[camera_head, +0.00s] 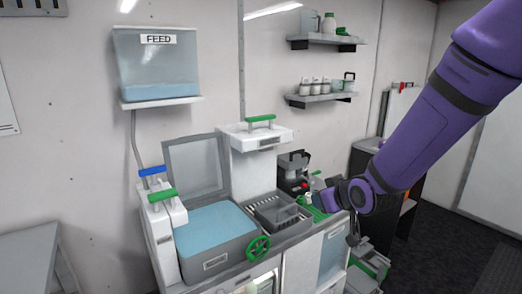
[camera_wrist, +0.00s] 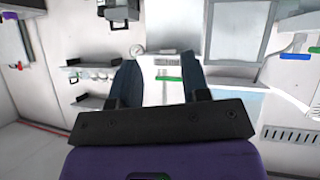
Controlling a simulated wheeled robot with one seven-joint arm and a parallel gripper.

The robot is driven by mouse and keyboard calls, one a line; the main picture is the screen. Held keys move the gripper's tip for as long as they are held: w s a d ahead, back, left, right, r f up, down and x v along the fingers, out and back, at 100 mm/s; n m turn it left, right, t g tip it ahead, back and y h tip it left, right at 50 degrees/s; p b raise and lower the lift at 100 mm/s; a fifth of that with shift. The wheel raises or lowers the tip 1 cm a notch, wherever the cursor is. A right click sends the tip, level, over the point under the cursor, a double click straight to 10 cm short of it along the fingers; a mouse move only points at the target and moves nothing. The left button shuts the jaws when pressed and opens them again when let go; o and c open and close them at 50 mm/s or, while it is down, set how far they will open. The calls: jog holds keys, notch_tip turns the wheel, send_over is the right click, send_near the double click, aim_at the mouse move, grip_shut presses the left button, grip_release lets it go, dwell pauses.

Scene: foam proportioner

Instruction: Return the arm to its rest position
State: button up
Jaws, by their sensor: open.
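My purple arm (camera_head: 440,125) reaches in from the upper right of the head view and slants down to the left. My gripper (camera_head: 322,196) is at its lower end, in front of the right part of the counter, small and partly hidden by the wrist. In the wrist view my gripper (camera_wrist: 160,68) shows two dark fingers spread apart with nothing between them. Whether it touches anything at the counter cannot be told from the head view.
A blue-filled tank (camera_head: 215,235) with a raised lid and a green handwheel (camera_head: 258,248) stand left of my gripper. A black device (camera_head: 292,172) is close behind it. Two shelves (camera_head: 328,38) and a FEED tank (camera_head: 155,65) hang on the wall. Dark floor (camera_head: 450,240) is open at right.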

jog(key=s+d+r+m+g+h, duration=0.2)
jog(key=s+d+r+m+h, duration=0.1)
jog(key=s+d+r, duration=0.65)
jog(key=s+d+r+m+g, duration=0.1)
jog(key=s+d+r, duration=0.1)
jog(key=s, duration=0.8)
jog(key=s+d+r+m+g, duration=0.1)
jog(key=s+r, duration=0.3)
jog(key=s, duration=0.5)
jog(key=shift+s+d+m+g+h, duration=0.35)
jog(key=shift+d+g, duration=0.25)
jog(key=shift+g, duration=0.2)
